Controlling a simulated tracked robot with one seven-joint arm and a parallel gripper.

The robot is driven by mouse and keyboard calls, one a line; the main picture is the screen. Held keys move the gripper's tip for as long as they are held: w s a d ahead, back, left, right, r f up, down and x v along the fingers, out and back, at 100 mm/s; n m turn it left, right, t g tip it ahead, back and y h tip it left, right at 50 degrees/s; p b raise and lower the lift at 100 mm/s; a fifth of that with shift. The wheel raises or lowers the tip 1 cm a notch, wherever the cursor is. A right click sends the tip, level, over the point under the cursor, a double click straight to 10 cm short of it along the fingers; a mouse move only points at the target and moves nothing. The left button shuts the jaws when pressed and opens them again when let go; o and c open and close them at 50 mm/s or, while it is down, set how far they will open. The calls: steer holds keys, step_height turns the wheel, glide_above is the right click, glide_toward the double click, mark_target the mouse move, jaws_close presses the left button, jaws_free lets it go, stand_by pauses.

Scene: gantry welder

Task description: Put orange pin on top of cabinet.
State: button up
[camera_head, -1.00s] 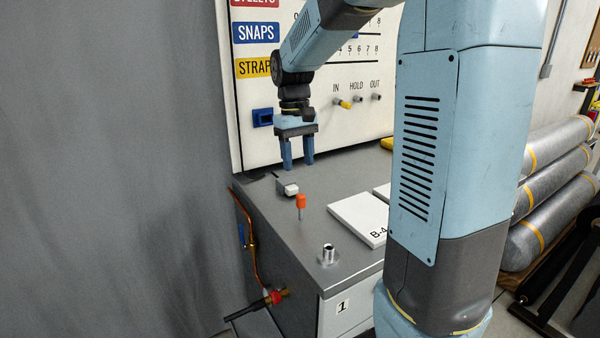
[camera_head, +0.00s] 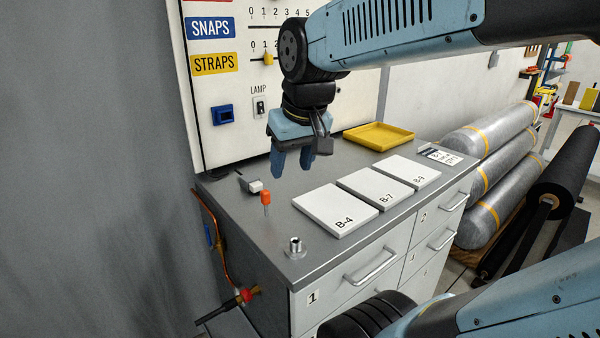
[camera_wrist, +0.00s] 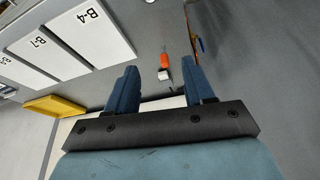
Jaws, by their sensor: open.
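The orange pin (camera_head: 266,196) has an orange head on a thin metal shank and stands upright on the grey top of the cabinet (camera_head: 240,226), near its left side. My gripper (camera_head: 292,172) is open and empty, pointing down above the cabinet top, a little behind and right of the pin in the head view. In the wrist view the pin (camera_wrist: 165,57) shows beyond the fingertips, and the open fingers (camera_wrist: 160,85) hold nothing.
A small grey-white block (camera_head: 254,185) lies behind the pin, and a metal fitting (camera_head: 295,248) stands at the front corner. White plates B-4 (camera_head: 335,210), B-7 (camera_head: 374,187) and a third lie to the right. A yellow tray (camera_head: 378,136) sits at the back. A panel (camera_head: 225,90) rises behind.

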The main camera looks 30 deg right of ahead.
steer(key=shift+t, duration=0.7)
steer(key=shift+s+d+f, duration=0.1)
steer(key=shift+s+f, duration=0.15)
steer(key=shift+s, duration=0.75)
steer(key=shift+s+f, duration=0.2)
steer(key=shift+s, duration=0.75)
